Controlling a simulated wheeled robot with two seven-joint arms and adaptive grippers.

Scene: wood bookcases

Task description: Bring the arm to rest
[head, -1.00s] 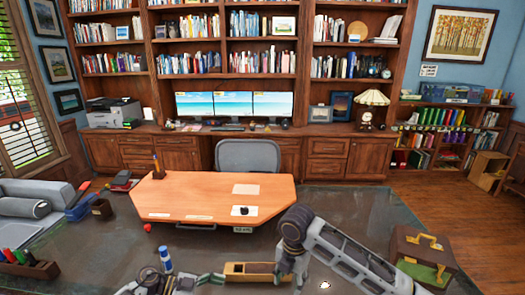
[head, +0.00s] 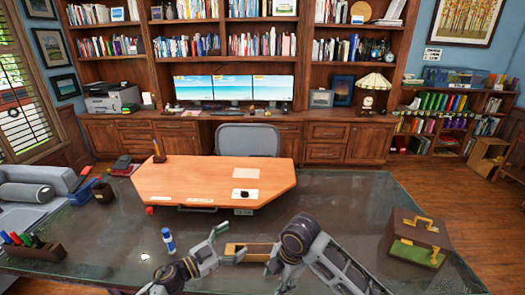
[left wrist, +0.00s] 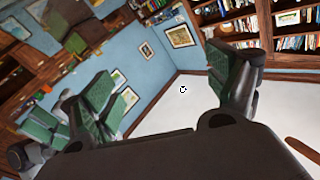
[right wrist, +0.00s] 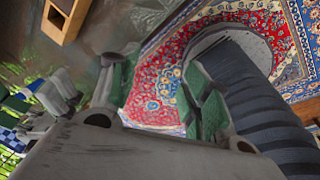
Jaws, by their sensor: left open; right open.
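My left gripper (head: 234,240) is over the dark glass-topped desk, its fingers spread and empty, beside a small wooden box (head: 262,249). In the left wrist view my left gripper (left wrist: 165,95) has its green-padded fingers wide apart, with only wall and floor between them. My right arm (head: 325,258) is bent, its joint near the right end of the box. My right gripper cannot be made out clearly in the head view. In the right wrist view my right gripper (right wrist: 155,95) has its fingers apart, with nothing between them but the patterned rug below.
The glass desk (head: 345,205) carries an orange-brown desk board (head: 210,178), a blue-and-white bottle (head: 168,241), a pen holder (head: 35,249) and a brown case (head: 418,238). A grey chair (head: 247,140) stands behind. The desk's right middle is clear.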

